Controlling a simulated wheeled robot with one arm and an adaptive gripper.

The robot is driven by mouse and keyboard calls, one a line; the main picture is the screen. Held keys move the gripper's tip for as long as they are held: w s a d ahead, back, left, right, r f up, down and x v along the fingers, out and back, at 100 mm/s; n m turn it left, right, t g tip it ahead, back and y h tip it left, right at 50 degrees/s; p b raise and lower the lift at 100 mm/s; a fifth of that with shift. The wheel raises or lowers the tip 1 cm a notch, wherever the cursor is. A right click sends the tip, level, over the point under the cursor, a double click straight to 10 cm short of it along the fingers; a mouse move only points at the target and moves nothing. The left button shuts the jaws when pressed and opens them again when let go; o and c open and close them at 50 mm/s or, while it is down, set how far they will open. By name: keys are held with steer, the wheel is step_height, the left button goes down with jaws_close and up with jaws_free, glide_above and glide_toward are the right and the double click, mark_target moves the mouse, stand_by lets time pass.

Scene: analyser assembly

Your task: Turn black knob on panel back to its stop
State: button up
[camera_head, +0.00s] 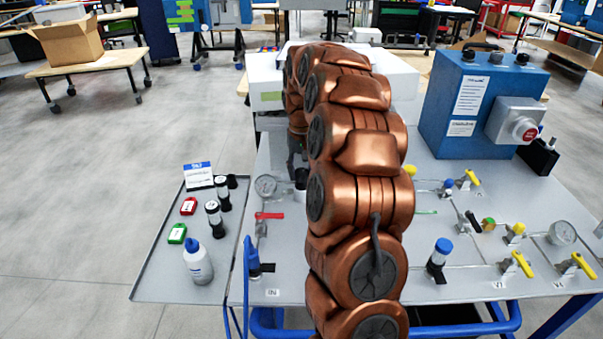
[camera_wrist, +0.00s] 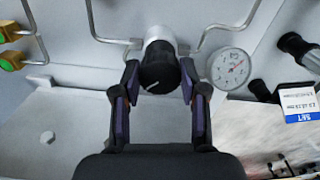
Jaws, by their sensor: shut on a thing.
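The black knob (camera_wrist: 158,70) sits on a white cylindrical body on the panel (camera_wrist: 75,75). A short white mark shows near its lower edge in the wrist view. My gripper (camera_wrist: 159,78) has one finger on each side of the knob and is shut on it. In the head view, the knob (camera_head: 301,179) shows just left of my copper arm, beside a round gauge. My arm hides most of the gripper there.
The round gauge (camera_wrist: 230,68) is close to the knob, with thin pipes around. A red-handled valve (camera_head: 268,215) and a side tray (camera_head: 150,285) with bottles lie left. Yellow-handled valves and a blue box (camera_head: 440,110) stand right of my arm.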

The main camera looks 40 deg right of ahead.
mark_target(302, 172)
steer(key=n, duration=0.4)
steer(key=shift+n, duration=0.3)
steer(key=n, duration=0.4)
steer(key=shift+d+n, duration=0.1)
steer(key=shift+n, duration=0.3)
steer(key=o, duration=1.1)
steer(key=shift+o, duration=0.2)
step_height(302, 172, up, 12)
